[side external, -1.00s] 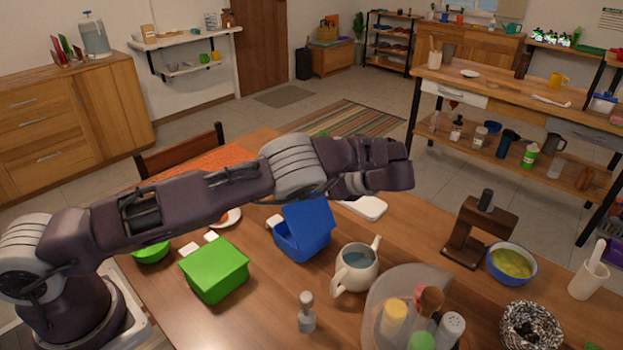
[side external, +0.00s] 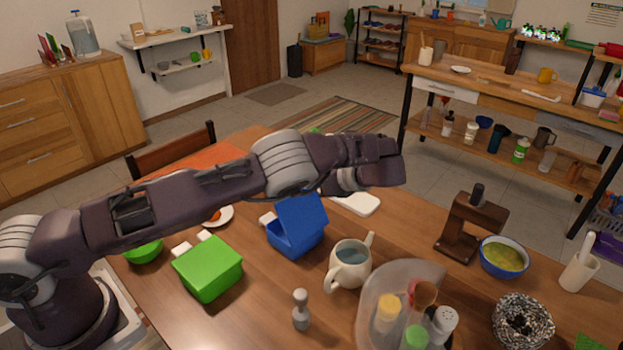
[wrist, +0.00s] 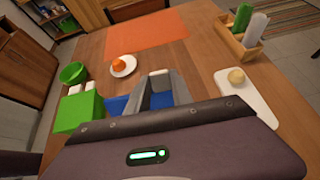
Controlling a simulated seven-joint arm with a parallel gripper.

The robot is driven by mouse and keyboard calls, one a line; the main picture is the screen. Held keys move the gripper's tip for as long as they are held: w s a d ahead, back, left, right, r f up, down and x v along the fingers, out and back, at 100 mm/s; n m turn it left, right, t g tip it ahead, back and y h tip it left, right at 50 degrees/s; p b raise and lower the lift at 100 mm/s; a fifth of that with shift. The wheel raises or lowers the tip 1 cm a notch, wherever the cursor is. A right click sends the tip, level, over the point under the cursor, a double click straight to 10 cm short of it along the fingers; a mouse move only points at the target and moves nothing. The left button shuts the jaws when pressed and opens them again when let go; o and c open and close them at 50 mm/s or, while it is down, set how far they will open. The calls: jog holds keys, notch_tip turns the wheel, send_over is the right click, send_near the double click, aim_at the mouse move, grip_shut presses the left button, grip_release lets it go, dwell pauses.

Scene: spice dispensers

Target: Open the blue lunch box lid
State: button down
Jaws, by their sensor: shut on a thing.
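The blue lunch box (side external: 294,240) stands on the wooden table with its lid (side external: 303,215) raised and tilted up, so the box is at least partly open. In the wrist view blue parts of the lunch box (wrist: 118,105) show beside and behind the grey fingers. My gripper (wrist: 160,80) is shut on the blue lid. Its fingers are hidden behind my arm in the side view, and the exact contact is partly covered by the gripper body in the wrist view.
A closed green lunch box (side external: 208,268) stands to the left. A white cutting board (side external: 357,203) lies behind. A grey shaker (side external: 301,310) stands in front.

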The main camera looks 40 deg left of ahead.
jog(key=c, duration=1.1)
grip_release()
jog(key=v, duration=0.7)
